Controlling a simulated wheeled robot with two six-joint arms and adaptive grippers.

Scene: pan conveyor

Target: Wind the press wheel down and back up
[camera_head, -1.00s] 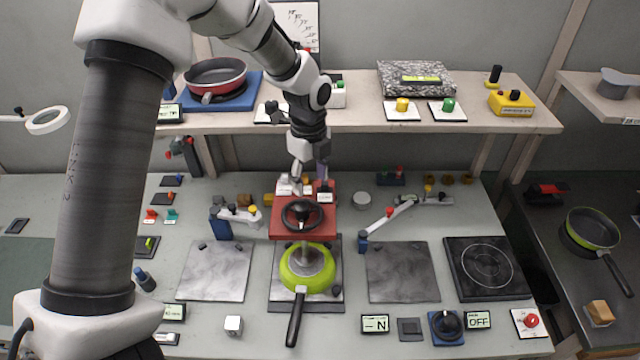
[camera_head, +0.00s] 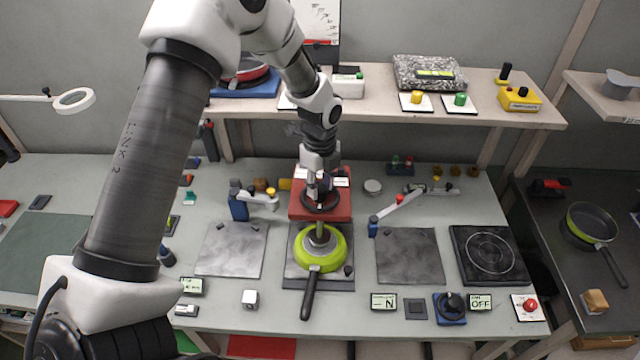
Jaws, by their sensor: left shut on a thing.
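The black press wheel (camera_head: 318,202) lies flat on top of the red press head (camera_head: 336,213) in the middle of the bench. My left gripper (camera_head: 319,190) comes down from above and is shut at the wheel, partly covering its back part. Below the press, a lime green pan (camera_head: 334,251) sits on a dark base plate (camera_head: 291,276) with its black handle toward me. The press's grey plunger stands in the pan; whether it touches the bottom I cannot tell. My right gripper is not in view.
Grey plates lie left (camera_head: 228,262) and right (camera_head: 410,268) of the press. A swing arm (camera_head: 402,208) is at right, another (camera_head: 258,199) at left. A hob (camera_head: 489,254) sits far right; displays and knobs line the front edge. A shelf stands behind.

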